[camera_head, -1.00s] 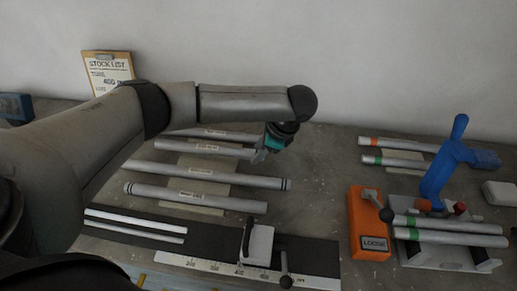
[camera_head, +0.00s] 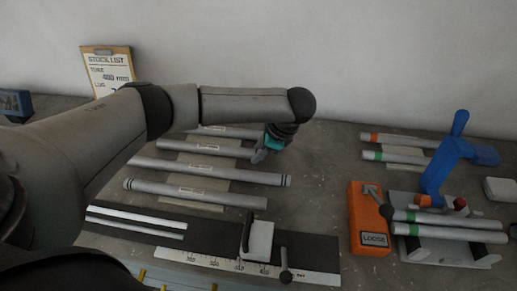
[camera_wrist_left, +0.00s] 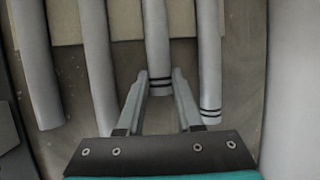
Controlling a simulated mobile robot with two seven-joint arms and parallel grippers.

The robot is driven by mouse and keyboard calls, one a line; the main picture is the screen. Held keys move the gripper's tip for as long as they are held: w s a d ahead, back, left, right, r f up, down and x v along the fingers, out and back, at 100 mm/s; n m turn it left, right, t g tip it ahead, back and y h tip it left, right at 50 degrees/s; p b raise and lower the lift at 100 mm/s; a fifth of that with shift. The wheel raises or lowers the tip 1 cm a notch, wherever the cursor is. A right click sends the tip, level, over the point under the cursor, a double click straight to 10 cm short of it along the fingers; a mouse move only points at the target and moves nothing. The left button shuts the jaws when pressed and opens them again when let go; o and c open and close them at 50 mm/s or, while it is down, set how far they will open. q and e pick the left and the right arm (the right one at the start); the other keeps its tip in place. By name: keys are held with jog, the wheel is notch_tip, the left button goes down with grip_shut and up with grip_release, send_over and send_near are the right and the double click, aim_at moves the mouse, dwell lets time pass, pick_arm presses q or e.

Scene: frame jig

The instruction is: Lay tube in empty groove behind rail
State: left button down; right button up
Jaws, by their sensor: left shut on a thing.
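My left gripper (camera_head: 260,154) is low over the right end of the second tube from the back (camera_head: 202,147) in a row of grey tubes. In the left wrist view its fingers (camera_wrist_left: 160,85) are shut on this tube (camera_wrist_left: 158,45), near its end with two black bands. I cannot tell whether the tube is lifted. At the right, a grey fixture (camera_head: 445,254) bears two green-banded tubes (camera_head: 450,228) beside a blue clamp (camera_head: 436,180). I cannot clearly make out an empty groove or which part is the rail. My right gripper is not in view.
Tubes lie close on both sides of the held one, including a longer one (camera_head: 215,172) in front. A black board with a ruler (camera_head: 205,262) lies nearer. An orange box marked LOOSE (camera_head: 367,235) stands left of the fixture. Two banded tubes (camera_head: 400,157) lie behind it.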

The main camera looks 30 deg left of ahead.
pick_arm(q)
jog(key=shift+c, duration=2.4)
grip_release()
jog(key=shift+f, duration=0.1)
jog(key=p+v, duration=0.2)
jog(key=v, duration=1.3)
jog(key=shift+p, duration=0.4)
jog(key=shift+s, duration=0.1)
